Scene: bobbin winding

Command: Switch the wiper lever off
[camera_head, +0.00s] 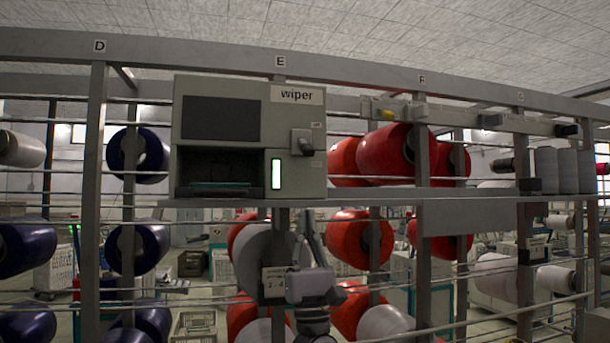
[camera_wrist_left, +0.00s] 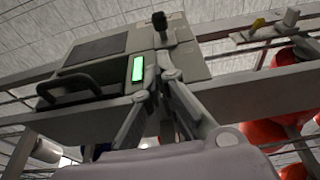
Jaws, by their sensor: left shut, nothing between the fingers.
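The wiper box (camera_head: 270,132), a grey unit labelled "wiper", sits on the shelf. Its lever (camera_head: 302,142) is on the right of the front, between two small labels too small to read. A green light (camera_head: 276,174) is lit left of and below the lever. In the left wrist view the lever (camera_wrist_left: 160,30) sticks out with a dark knob, above the light (camera_wrist_left: 138,68). My left gripper (camera_head: 306,222) is shut and empty, below the box and lever, pointing up. Its fingers (camera_wrist_left: 158,86) also show in the wrist view, apart from the lever. My right gripper is not in view.
The shelf edge (camera_head: 400,199) runs under the box, close to my left gripper. Red bobbins (camera_head: 358,234) and a white bobbin (camera_head: 262,252) hang on the rack behind it. A dark opening (camera_head: 213,165) is at the box's left. The space in front of the lever looks clear.

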